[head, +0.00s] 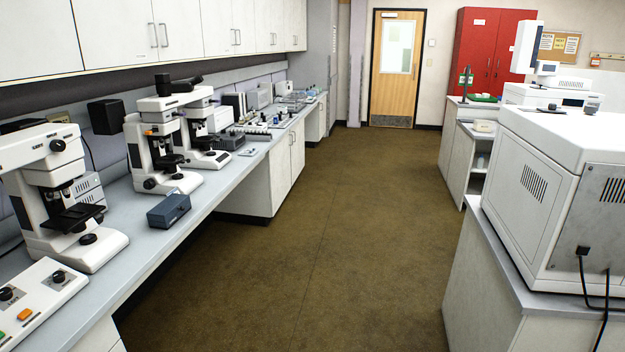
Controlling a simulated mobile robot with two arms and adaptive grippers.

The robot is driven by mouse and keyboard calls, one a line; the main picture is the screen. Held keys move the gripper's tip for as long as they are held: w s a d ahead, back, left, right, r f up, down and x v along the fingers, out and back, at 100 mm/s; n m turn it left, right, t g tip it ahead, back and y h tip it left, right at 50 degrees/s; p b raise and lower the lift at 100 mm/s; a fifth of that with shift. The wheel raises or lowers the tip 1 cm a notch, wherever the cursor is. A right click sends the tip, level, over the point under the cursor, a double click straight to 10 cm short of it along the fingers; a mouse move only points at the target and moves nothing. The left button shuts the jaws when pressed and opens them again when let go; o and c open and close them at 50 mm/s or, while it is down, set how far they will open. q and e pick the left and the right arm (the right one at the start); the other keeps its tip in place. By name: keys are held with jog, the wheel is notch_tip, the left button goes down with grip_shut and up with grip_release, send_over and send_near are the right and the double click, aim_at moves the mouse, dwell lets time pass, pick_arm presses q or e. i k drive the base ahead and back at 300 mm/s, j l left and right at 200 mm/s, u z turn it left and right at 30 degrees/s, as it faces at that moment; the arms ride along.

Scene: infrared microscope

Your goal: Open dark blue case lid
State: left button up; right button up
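A dark blue case (168,210) sits on the grey left bench top, close to its front edge. Its lid appears closed. It stands in front of a white microscope (152,155) and to the right of a nearer microscope. Neither of my grippers shows in the head view, so no contact with the case is seen.
The left bench (128,262) also holds a near microscope (80,237), a control box (40,298) with knobs and small instruments farther back. A large white instrument (535,195) stands on the right counter. The brown floor (305,245) between is clear to the wooden door (396,90).

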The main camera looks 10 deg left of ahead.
aim_at(169, 206)
jog(key=i+u, duration=0.1)
jog(key=i, duration=0.85)
jog(key=i+l+u, duration=0.1)
jog(key=i, duration=0.85)
jog(key=l, duration=0.1)
